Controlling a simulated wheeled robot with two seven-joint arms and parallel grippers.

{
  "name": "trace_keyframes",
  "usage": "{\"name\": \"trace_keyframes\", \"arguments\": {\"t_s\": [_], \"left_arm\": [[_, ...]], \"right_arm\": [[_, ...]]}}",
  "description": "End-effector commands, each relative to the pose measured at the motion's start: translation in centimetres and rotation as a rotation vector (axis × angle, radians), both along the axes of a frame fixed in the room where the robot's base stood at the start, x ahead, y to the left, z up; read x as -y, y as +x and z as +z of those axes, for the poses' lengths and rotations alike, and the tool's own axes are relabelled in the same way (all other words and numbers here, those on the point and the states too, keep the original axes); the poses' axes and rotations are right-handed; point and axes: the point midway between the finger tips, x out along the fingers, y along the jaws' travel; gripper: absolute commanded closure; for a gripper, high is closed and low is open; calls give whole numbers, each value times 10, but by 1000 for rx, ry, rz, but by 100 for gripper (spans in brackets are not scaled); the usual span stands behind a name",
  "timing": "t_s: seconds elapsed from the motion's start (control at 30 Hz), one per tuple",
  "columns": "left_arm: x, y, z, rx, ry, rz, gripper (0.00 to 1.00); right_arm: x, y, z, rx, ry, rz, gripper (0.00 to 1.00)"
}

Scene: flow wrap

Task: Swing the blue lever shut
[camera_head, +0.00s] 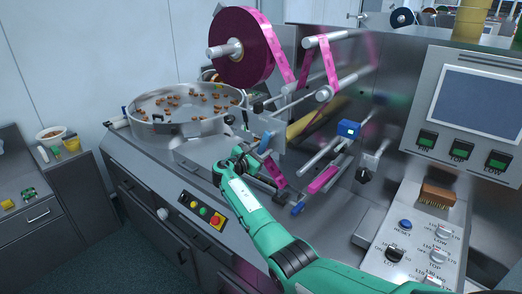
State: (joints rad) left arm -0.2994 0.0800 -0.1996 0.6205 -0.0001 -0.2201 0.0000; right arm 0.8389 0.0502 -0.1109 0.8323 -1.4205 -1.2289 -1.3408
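A blue lever (265,142) stands tilted on the wrapping machine, just right of the round pan. Its lower end is close to my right gripper (247,158), whose green arm reaches in from the bottom right. The gripper is small and dark here; I cannot tell whether its fingers are open or shut, or whether they touch the lever. A second small blue part (298,208) sits lower, at the end of a rod by the pink film. My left gripper is not in view.
A pink film roll (240,45) hangs above, with film running over rollers. A round metal pan (185,108) holds several brown pieces. A button box (202,211) lies left of my arm. A control panel (408,225) with knobs and a brush (438,195) is at right.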

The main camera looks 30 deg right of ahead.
Motion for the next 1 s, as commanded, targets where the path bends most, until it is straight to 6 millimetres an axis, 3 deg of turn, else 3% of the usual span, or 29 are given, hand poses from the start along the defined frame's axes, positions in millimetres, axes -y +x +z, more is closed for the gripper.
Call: {"name": "trace_keyframes", "arguments": {"t_s": [0.3,0.47,1.0], "left_arm": [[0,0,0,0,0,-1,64],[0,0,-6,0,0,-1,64],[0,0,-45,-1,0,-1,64]], "right_arm": [[-1,0,0,3,1,1,55],[-12,-4,-2,3,1,3,55],[-112,-46,-3,3,3,2,55]]}}
